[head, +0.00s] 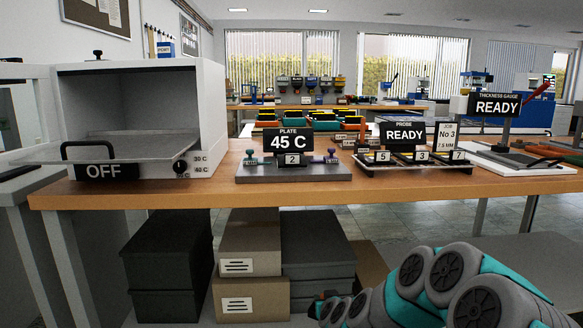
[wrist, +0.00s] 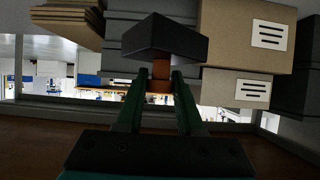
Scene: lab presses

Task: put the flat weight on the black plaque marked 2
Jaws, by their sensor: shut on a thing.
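My gripper (wrist: 160,80) is shut on the brown-orange stem of a dark, flat-faced block, which looks like the flat weight (wrist: 166,38). The weight sits beyond the fingertips, tilted in the wrist view. In the head view my arm is low at the bottom right, below the bench top, and the weight is not clearly seen. A tag marked 2 (head: 292,159) is at the front of the grey plate station (head: 285,175), under a black sign reading PLATE 45 C (head: 288,140).
An open oven (head: 140,115) with its door down and an OFF label stands at the left. A rack (head: 412,165) with tags 5, 3 and 7 is right of the plate station. Boxes (head: 253,245) sit under the bench (head: 215,187). Bare wood lies between oven and plate station.

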